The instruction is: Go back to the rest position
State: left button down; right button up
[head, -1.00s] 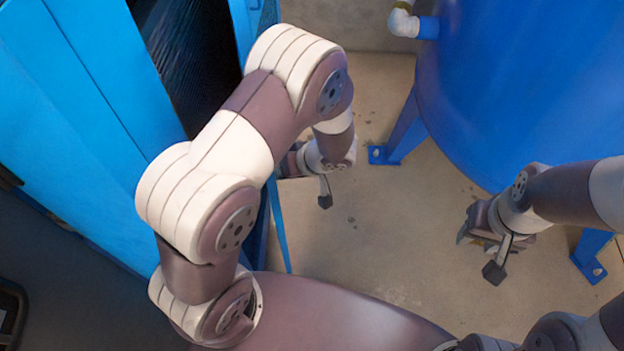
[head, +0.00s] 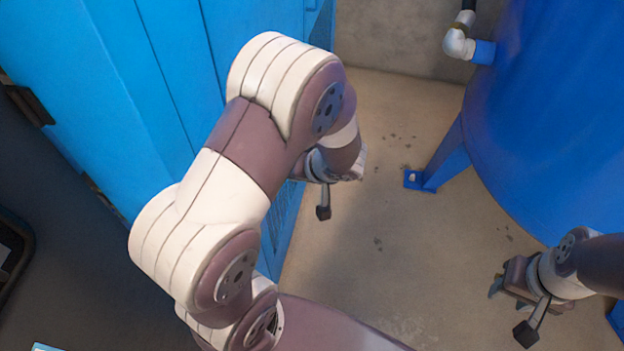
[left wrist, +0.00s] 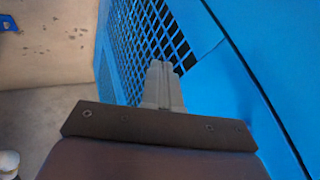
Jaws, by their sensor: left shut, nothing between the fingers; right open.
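My left arm crosses the middle of the head view, and its gripper is mostly hidden behind its own links. In the left wrist view the left gripper's fingers (left wrist: 163,86) are together with nothing between them. They point along a blue cabinet (left wrist: 240,50) with a mesh panel (left wrist: 143,40); I cannot tell whether they touch it. My right gripper (head: 496,288) is open and empty over the floor at the lower right of the head view, below the blue tank (head: 570,120).
The blue cabinet (head: 175,75) stands at the left, close to my left arm. The tank has a foot (head: 420,180) and a white pipe elbow (head: 459,44). Bare concrete floor (head: 400,250) lies between cabinet and tank. A grey wall (head: 395,40) closes the back.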

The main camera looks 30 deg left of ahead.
pick_arm(q)
jog(key=s+f+p+v, duration=0.1)
jog(key=v, duration=1)
jog(key=s+d+m+g+h+p, duration=0.1)
jog(key=s+d+m+h+p, duration=0.1)
jog(key=s+d+m+h, duration=0.4)
notch_tip(320, 180, up, 7)
jog(key=a+h+p, duration=0.1)
jog(key=a+p, duration=0.1)
jog(key=p, duration=0.3)
jog(key=shift+f, duration=0.25)
pick_arm(e)
notch_tip(320, 180, up, 8)
jog(key=d, duration=0.1)
jog(key=shift+s+f, duration=0.15)
jog(key=shift+f, duration=0.05)
